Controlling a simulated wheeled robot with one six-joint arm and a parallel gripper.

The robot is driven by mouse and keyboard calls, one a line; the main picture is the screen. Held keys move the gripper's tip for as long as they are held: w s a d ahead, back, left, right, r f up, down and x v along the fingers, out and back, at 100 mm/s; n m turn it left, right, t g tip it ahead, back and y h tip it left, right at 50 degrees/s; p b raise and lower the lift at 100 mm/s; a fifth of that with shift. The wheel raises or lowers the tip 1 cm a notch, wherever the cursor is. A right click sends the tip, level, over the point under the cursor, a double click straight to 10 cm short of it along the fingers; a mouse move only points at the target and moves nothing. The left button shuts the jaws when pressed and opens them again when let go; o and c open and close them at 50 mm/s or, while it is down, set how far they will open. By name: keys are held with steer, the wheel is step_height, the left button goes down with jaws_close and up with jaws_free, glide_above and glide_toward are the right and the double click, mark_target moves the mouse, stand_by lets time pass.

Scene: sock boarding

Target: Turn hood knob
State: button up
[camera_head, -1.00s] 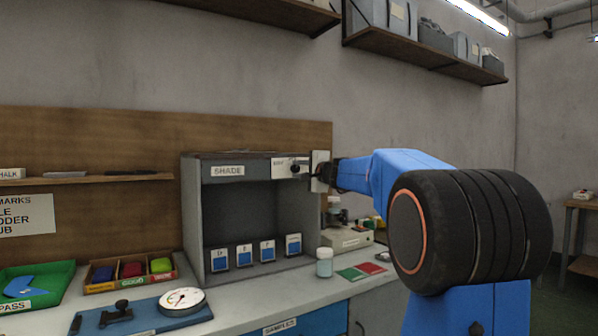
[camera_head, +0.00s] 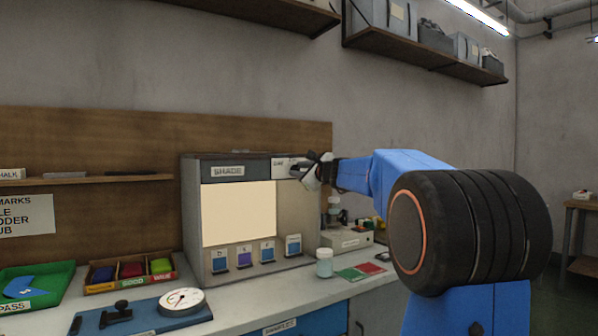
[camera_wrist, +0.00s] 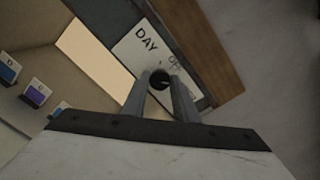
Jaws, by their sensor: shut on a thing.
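The shade hood (camera_head: 192,215) is a grey box on the bench with a label reading SHADE. Its inside is lit, with a bright cream panel (camera_head: 238,214) at the back. The hood knob (camera_wrist: 159,79) is small, round and black, on a white plate (camera_wrist: 135,48) marked DAY and other lettering hard to read. My gripper (camera_wrist: 160,84) is shut on the knob, one finger on each side. In the head view my gripper (camera_head: 310,172) is at the hood's upper right front and hides the knob there.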

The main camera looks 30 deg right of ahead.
steer(key=shift+f+m, duration=0.1)
steer(key=shift+m, duration=0.3)
steer(key=o, duration=1.1)
steer(key=shift+c, duration=0.2)
steer(key=s, duration=1.7)
steer(key=shift+s+d, duration=0.2)
steer(key=shift+d, duration=0.15)
